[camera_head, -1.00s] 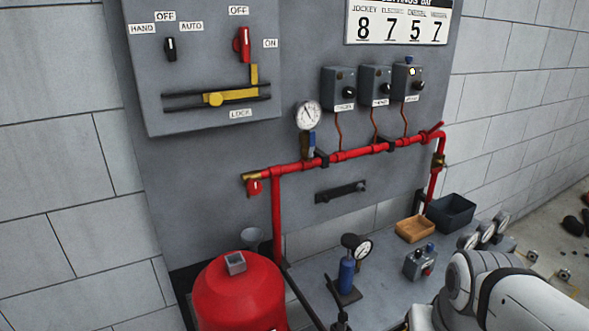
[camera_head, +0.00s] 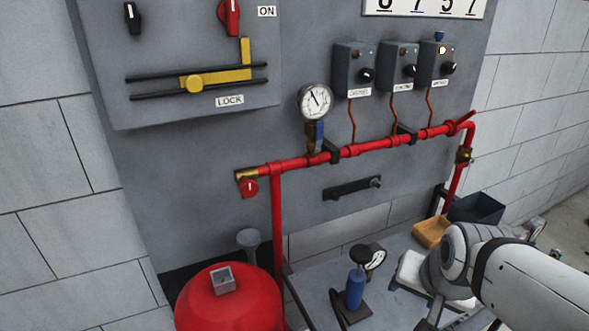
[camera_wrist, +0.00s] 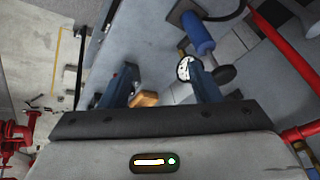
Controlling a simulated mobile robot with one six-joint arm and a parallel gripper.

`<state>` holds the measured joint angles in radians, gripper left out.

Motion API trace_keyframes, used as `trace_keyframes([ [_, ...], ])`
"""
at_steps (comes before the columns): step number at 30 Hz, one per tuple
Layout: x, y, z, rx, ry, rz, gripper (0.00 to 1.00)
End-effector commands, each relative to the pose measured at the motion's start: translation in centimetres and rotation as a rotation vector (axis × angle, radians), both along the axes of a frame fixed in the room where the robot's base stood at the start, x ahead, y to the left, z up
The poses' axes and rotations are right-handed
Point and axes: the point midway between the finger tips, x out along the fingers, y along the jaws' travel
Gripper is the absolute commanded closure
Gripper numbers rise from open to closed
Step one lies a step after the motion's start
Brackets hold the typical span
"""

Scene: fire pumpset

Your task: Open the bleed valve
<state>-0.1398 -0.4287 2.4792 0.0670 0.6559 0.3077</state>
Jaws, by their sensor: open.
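A red pipe (camera_head: 375,146) runs along the grey panel. At its left end is a brass fitting (camera_head: 245,174) with a red valve handle (camera_head: 249,188) hanging below it. Another brass valve (camera_head: 463,156) sits on the pipe's right drop. No label tells which is the bleed valve. My gripper (camera_wrist: 163,82) is open in the wrist view, its two dark blue fingers apart with nothing held between them. In the head view my white arm reaches in from the lower right, below the pipe and away from the left valve; the fingertips cannot be made out there.
A red tank (camera_head: 230,300) stands at the lower left. A blue hand pump (camera_head: 355,288) with a gauge (camera_head: 376,257) stands on the bench. An orange tray (camera_head: 431,231) and a dark bin (camera_head: 477,208) lie near my arm. A pressure gauge (camera_head: 315,101) rises above the pipe.

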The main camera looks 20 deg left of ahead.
Motion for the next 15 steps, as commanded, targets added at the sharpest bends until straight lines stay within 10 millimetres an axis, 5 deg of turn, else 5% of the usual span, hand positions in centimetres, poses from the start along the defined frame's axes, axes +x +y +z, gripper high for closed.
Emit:
trace_keyframes([
  [6, 6.3, 12.0, 0.6, 0.495, -0.224, -0.294, 0.43],
  [15, 7.4, 25.8, 4.8, 1.335, -0.187, -0.658, 0.43],
])
